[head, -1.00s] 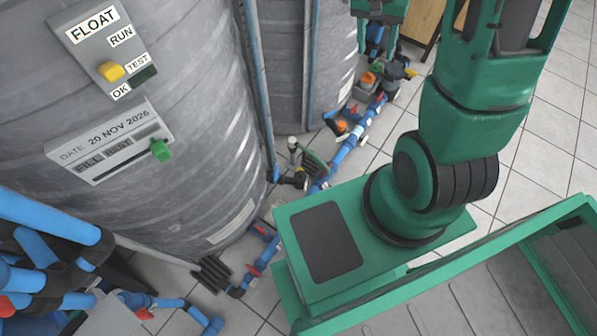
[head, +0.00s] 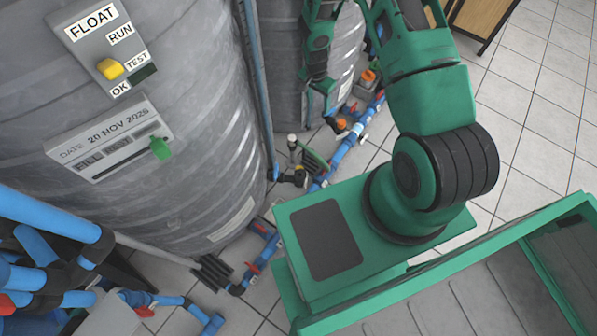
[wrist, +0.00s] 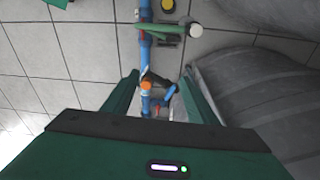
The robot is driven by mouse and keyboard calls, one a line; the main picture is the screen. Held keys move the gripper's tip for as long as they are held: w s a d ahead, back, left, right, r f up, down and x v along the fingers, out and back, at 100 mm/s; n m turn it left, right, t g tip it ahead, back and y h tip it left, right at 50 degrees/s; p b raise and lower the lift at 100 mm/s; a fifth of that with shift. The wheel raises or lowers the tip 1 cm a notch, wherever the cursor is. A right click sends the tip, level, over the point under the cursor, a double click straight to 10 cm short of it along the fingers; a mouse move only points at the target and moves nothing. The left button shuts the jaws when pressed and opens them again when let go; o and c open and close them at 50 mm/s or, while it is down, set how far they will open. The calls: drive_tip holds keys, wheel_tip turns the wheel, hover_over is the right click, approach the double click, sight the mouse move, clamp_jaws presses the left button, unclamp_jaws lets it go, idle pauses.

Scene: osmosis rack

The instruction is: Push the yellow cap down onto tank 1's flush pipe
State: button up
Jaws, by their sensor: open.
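A small yellow round piece in a dark ring shows at the top edge of the wrist view (wrist: 168,5). In the head view a yellowish ring (head: 300,169) sits on a dark fitting low beside the near tank. I cannot tell for sure whether it is a cap on the flush pipe. Near it stands a short pale-topped upright pipe (head: 292,142), also in the wrist view (wrist: 195,30). Tank 1's identity is not readable; the large grey tank (head: 215,120) is nearest. My gripper (wrist: 158,95) is open and empty, pointing down; in the head view it is before the farther tank.
A blue pipe (head: 340,152) runs along the floor past both tanks. An orange-topped fitting (wrist: 146,86) shows between my fingers, lower down. Tiled floor (head: 520,95) is open at right.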

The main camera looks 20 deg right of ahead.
drive_tip(key=s+a+f+m, duration=0.1)
drive_tip(key=s+a+f, duration=0.1)
drive_tip(key=f, duration=0.5)
drive_tip(key=s+a+f+m, duration=0.1)
drive_tip(key=s+a+f, duration=0.2)
drive_tip(key=f, duration=0.5)
drive_tip(key=s+a+f+m+y, duration=0.1)
drive_tip(key=a+f, duration=0.3)
drive_tip(key=f, duration=0.4)
drive_tip(key=shift+s+a+f, duration=0.25)
drive_tip(key=shift+s+a, duration=0.15)
drive_tip(key=shift+s, duration=0.5)
wheel_tip(320, 180, down, 5)
drive_tip(key=shift+f, duration=0.25)
drive_tip(key=shift+f, duration=0.1)
drive_tip(key=shift+w+a+f, duration=0.1)
drive_tip(key=shift+f, duration=1.15)
drive_tip(key=shift+w+a+f, duration=0.1)
drive_tip(key=shift+f, duration=1.15)
